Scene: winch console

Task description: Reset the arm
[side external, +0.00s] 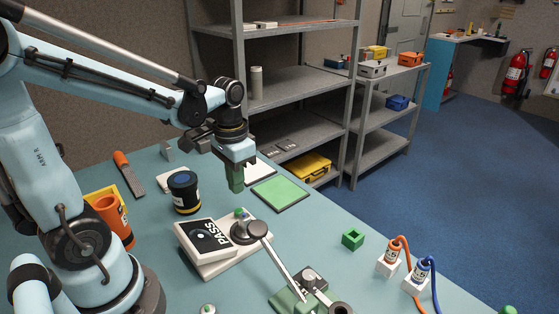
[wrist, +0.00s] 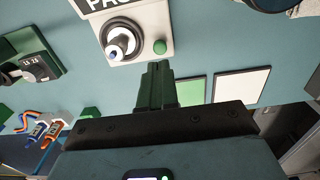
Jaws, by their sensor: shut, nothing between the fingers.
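My gripper (side external: 236,187) hangs pointing down above the teal table, with its green fingers shut and nothing between them. In the side view it is behind the PASS console (side external: 208,240) and in front of the green square pad (side external: 281,194). The wrist view shows the shut green fingers (wrist: 158,68) in the middle, apart from the console's green button (wrist: 160,47) and its round knob (wrist: 120,42).
A white square pad (wrist: 242,85) lies next to the green one. A dark can (side external: 184,193), an orange cup (side external: 113,220) and a file (side external: 129,172) stand or lie left. A green cube (side external: 352,239) and orange and blue cabled plugs (side external: 391,259) are right. Grey shelves (side external: 290,95) stand behind.

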